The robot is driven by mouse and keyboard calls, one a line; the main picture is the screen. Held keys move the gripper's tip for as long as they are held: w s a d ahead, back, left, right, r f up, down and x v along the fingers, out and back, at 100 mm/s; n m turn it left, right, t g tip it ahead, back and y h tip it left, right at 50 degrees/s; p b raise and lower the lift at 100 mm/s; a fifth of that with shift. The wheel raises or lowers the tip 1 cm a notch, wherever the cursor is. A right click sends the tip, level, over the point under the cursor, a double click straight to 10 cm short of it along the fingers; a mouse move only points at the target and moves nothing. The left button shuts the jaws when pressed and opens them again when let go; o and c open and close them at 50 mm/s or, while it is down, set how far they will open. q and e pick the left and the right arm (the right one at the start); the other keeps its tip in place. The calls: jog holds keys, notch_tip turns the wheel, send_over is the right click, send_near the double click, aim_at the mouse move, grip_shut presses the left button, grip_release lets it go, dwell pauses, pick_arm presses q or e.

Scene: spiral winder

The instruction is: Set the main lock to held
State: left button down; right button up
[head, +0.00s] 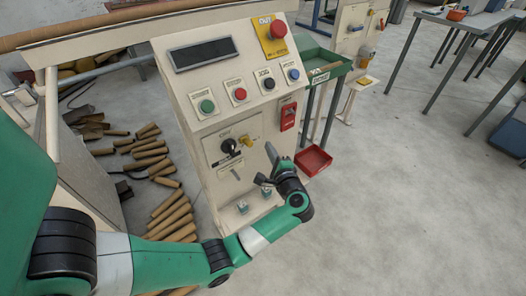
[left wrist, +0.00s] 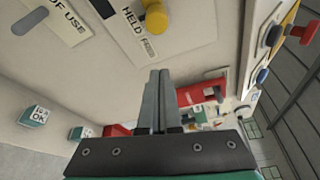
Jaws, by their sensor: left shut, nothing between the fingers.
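The winder's cream control cabinet (head: 215,110) stands at the centre of the head view. A yellow knob (head: 246,141) sits on its lower panel, right of a black rotary handle (head: 229,146). In the left wrist view the yellow knob (left wrist: 157,18) is at the top edge, beside a plate reading HELD and FREE (left wrist: 140,25). Which word it is set to cannot be told. My left gripper (head: 270,150) is shut and empty, in front of the panel, below and right of the yellow knob, apart from it. Its closed fingers (left wrist: 155,85) show in the wrist view.
A red box-shaped fitting (head: 288,117) is on the cabinet's right. Coloured push buttons (head: 240,94) and a red emergency knob (head: 278,29) are above. A red tray (head: 313,161) sits lower right. Brown rolls (head: 170,212) lie on the floor at left.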

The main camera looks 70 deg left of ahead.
pick_arm(q)
jog(key=d+r+p, duration=0.1)
jog(key=d, duration=0.6)
jog(key=shift+d, duration=0.35)
pick_arm(e)
notch_tip(320, 180, up, 2)
jog(key=shift+r, duration=0.25)
